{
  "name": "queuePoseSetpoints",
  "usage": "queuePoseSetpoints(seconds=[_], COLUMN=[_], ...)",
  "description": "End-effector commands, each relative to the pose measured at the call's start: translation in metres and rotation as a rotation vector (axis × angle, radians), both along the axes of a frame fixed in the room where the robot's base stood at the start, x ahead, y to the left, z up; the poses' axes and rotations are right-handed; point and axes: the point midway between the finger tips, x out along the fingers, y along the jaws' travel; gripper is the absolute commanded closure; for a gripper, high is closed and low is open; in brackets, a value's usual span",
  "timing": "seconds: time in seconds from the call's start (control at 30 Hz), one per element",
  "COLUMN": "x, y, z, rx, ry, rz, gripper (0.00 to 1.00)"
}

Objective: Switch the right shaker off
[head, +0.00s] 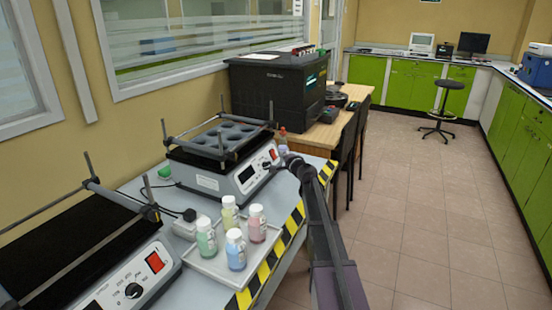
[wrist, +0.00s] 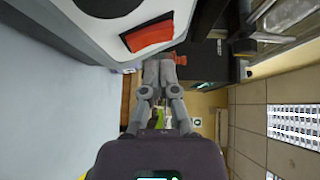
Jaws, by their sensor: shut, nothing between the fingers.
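The right shaker (head: 215,182) stands at the far end of the grey bench, a white box with a frame of posts and round holders on top. Its red switch (head: 274,156) is on the right of the front panel, beside a dial. In the wrist view the red switch (wrist: 148,35) shows large and tilted on the white panel. My gripper (head: 287,158) is shut and empty, in front of the panel. In the wrist view its fingertips (wrist: 165,62) appear close to the switch; I cannot tell whether they touch it.
The left shaker (head: 130,280), with a black platform and its own red switch, stands at the near left. A tray (head: 210,268) of several capped bottles lies between the shakers. Yellow-black tape (head: 285,238) marks the bench edge. A black machine (head: 272,93) stands behind on a wooden table.

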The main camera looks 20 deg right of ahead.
Motion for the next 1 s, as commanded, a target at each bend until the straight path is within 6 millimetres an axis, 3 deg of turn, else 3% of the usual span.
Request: queuePoseSetpoints(seconds=[0.63, 1.0], x=[-0.025, -0.029], y=[-0.024, -0.029], z=[0.026, 0.028], rx=[0.001, 0.000], ry=[0.000, 0.000], rz=[0.000, 0.000], gripper=[1.00, 1.00])
